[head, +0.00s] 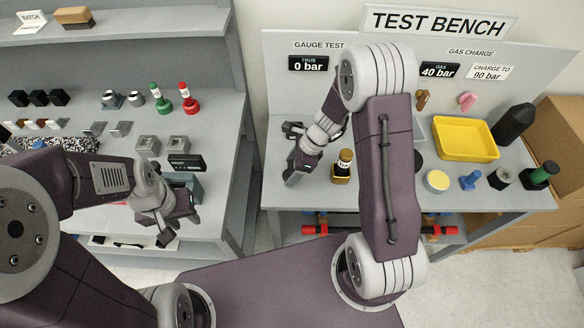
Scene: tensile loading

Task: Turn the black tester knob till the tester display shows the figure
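The display under the GAUGE TEST label (308,63) reads "TRUE 0 bar". I cannot make out a black tester knob for certain; my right gripper and forearm cover part of the bench below that display. My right gripper (290,153) is over the left part of the test bench (275,195), its fingers apart and nothing seen between them. Whether it touches anything is unclear. My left gripper (178,230) hangs at the front right of the left bench, small and partly turned away; its opening is unclear.
A yellow tray (466,138), a blue part (470,180) and a black cylinder (514,124) stand further right. Another display (438,70) reads "GAS 40 bar". The left bench holds several small parts.

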